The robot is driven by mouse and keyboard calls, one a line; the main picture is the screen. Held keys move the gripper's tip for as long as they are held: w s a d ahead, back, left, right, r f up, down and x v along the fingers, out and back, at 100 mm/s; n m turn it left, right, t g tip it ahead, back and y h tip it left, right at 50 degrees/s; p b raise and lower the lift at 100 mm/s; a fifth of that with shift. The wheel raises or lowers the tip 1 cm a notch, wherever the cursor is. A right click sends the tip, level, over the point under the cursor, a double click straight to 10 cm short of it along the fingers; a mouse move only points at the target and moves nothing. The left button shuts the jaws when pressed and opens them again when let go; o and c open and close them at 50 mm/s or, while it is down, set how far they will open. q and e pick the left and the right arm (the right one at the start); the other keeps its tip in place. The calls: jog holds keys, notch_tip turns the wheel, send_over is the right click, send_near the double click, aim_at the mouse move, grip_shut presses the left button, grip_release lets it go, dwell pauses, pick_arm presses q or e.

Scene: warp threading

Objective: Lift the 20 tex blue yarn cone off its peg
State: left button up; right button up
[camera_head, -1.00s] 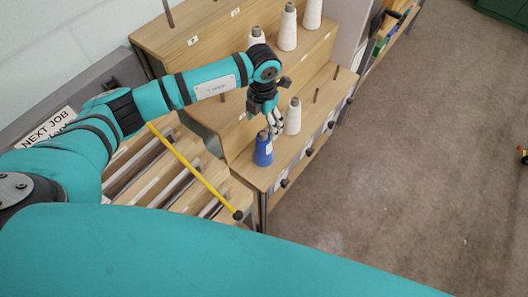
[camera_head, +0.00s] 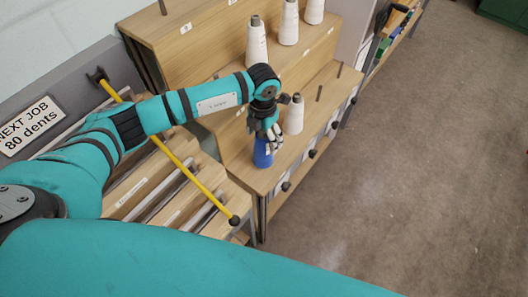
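The blue yarn cone (camera_head: 262,157) stands upright on the lowest wooden step of the rack, near its front left end. Its top is partly hidden by my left gripper (camera_head: 272,141). My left gripper points down, with its pale fingertips at the cone's upper part, overlapping it in the picture. I cannot tell whether the fingers touch the cone or how far apart they are. The peg under the blue cone is hidden. My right gripper is not in view.
A white cone (camera_head: 293,116) stands just behind the blue one. More white cones (camera_head: 256,42) stand on the upper step. A bare peg (camera_head: 319,92) is farther along. A yellow rod (camera_head: 178,162) lies left of the rack. The floor (camera_head: 420,190) at right is clear.

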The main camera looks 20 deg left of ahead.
pick_arm(q)
jog(key=c, duration=1)
jog(key=shift+r+p, duration=1.8)
jog(key=shift+r, duration=0.8)
jog(key=shift+r+p, duration=1.45)
jog(key=shift+r, duration=0.85)
jog(key=shift+r+p, duration=0.3)
jog(key=shift+r, duration=0.35)
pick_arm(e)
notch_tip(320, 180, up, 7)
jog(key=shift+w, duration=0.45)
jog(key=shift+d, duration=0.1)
